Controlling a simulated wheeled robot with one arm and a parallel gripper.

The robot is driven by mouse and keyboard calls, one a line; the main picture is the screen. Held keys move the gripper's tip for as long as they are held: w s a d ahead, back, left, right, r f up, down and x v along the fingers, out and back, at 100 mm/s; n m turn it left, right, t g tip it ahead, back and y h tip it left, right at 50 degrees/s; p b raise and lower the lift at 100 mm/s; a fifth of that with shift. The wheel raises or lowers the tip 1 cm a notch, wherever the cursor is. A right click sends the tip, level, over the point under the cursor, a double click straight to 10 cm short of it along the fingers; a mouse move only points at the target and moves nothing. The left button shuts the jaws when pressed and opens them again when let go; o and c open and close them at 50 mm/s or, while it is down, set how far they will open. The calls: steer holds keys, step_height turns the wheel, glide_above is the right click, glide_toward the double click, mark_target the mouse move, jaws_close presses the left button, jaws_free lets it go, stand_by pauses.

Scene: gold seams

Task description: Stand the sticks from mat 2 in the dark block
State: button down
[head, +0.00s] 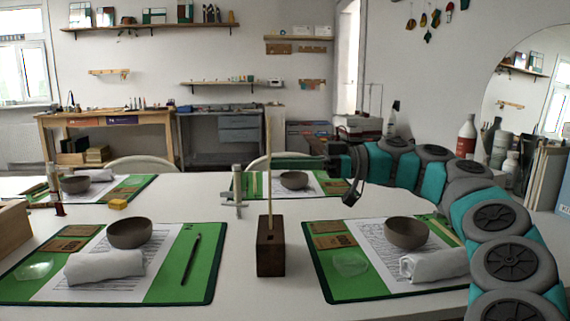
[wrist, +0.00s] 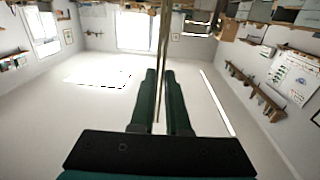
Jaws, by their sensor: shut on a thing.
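My gripper (head: 276,161) reaches in from the right and is shut on a thin pale stick (head: 268,130). The stick is upright, its lower end at the top of the dark block (head: 270,252); I cannot tell whether it is inside a hole. The block stands on the white table between the two front mats. In the wrist view, the stick (wrist: 163,45) passes between the two green fingers (wrist: 160,80). Pale strips, perhaps sticks, lie on the far middle mat (head: 238,190) and at the right edge of the front right mat (head: 317,262). No mat number is readable.
The front left mat (head: 205,270) carries a bowl (head: 130,233), a rolled cloth (head: 104,266) and a dark pen. The front right mat has a bowl (head: 406,233) and cloth. A pale upright holder (head: 238,190) stands behind the block.

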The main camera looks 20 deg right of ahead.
steer(key=shift+f+b, duration=2.2)
steer(key=shift+f, duration=0.1)
steer(key=c, duration=0.8)
jaws_free()
steer(key=shift+d, duration=0.15)
steer(key=p+v, duration=0.4)
steer(key=v, duration=0.4)
steer(key=shift+s+d, duration=0.15)
steer(key=shift+d, duration=0.2)
stand_by(0.4)
